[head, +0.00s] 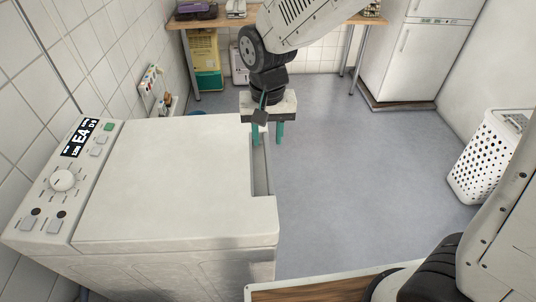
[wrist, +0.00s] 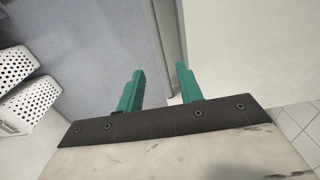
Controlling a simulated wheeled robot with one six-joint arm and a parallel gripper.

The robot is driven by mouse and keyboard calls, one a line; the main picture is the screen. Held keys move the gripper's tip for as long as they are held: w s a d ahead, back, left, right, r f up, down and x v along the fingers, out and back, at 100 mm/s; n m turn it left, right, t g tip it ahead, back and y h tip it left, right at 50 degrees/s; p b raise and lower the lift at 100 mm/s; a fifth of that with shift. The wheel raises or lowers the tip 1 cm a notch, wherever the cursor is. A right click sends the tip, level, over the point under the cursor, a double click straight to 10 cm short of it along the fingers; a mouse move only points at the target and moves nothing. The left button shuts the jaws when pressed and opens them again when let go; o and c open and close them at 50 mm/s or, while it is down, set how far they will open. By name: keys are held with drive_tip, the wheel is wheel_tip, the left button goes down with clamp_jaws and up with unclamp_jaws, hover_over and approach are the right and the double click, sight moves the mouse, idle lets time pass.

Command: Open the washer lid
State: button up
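The white top-loading washer (head: 170,268) stands at the left, with its lid (head: 180,180) lying flat and closed. A narrow recess (head: 261,170) is cut into the lid's right edge. My gripper (head: 267,136) has two teal fingers, spread apart and empty, near the far end of this recess. In the wrist view my gripper (wrist: 160,72) points toward the lid's edge; the left finger is over the floor and the right finger is by the white lid (wrist: 240,45). Whether a finger touches the lid, I cannot tell.
The control panel (head: 68,180) with a dial and display runs along the washer's left side. A white perforated basket (head: 483,160) stands at the right, and a white fridge (head: 408,60) at the back. A wooden-topped table (head: 215,22) stands behind my arm. The floor (head: 350,160) between is clear.

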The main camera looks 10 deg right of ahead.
sight(268, 160)
wheel_tip(268, 160, down, 7)
drive_tip(key=shift+f, duration=0.1)
clamp_jaws()
idle(0.3)
